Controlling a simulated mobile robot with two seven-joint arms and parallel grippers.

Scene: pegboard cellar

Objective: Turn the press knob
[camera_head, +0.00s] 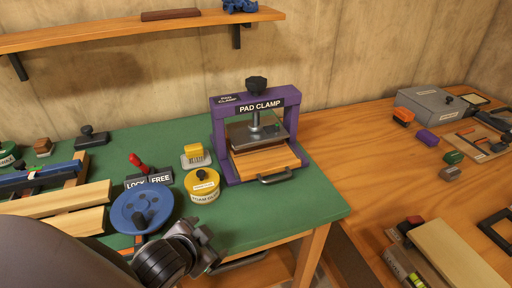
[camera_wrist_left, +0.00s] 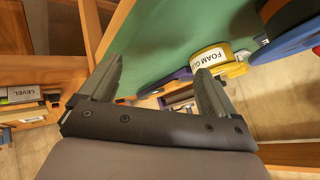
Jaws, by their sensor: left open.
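The press is a purple frame (camera_head: 220,145) labelled "PAD CLAMP", standing on the green bench top in the head view. Its black knob (camera_head: 256,83) sits on top of the frame, above a metal screw and grey pressing plate (camera_head: 262,133). A wooden block or drawer (camera_head: 268,159) with a dark handle lies under the plate. My left gripper (camera_head: 216,248) is at the bench's front edge, below and left of the press and well apart from the knob. In the left wrist view its jaws (camera_wrist_left: 160,66) are open with nothing between them. My right gripper is out of view.
A yellow foam glue tin (camera_head: 202,187) and a blue handwheel (camera_head: 142,208) stand near my left gripper. A red-handled lever (camera_head: 138,162) is behind the wheel. A shelf (camera_head: 110,31) hangs above. A wooden bench (camera_head: 345,150) holds several items.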

